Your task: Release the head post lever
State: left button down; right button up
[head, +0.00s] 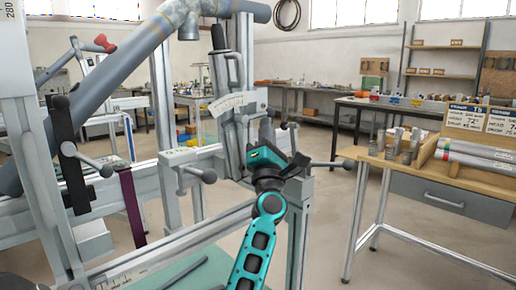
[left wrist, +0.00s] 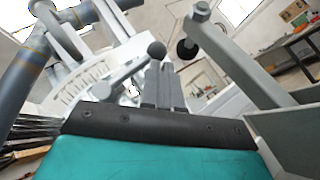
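The head post (head: 222,85) of the frame jig stands upright at centre in the head view, with a white curved scale plate (head: 228,103). The scale plate shows at left in the left wrist view (left wrist: 92,78). There a grey lever with a dark ball knob (left wrist: 157,50) reaches from the scale side to just beyond my fingertips. I cannot tell whether it touches them. My left gripper (head: 268,135), on a teal arm, is at the post's lower right; its fingers (left wrist: 162,68) look together, with nothing seen between them. In the head view the hand hides the lever. My right gripper is out of view.
Other jig levers stick out near the hand, one at left (head: 208,176) and one at right (head: 348,163). A thick grey tube (head: 115,65) slants across the upper left. A wooden workbench (head: 420,165) stands at right; the floor between is clear.

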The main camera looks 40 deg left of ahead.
pick_arm(q)
jog(key=shift+w+r, duration=0.2)
jog(key=shift+r, duration=0.15)
jog(key=shift+r+p, duration=0.1)
jog(key=shift+p, duration=0.2)
dwell(0.4)
jog(key=b+v, duration=0.1)
jog(key=v, duration=1.2)
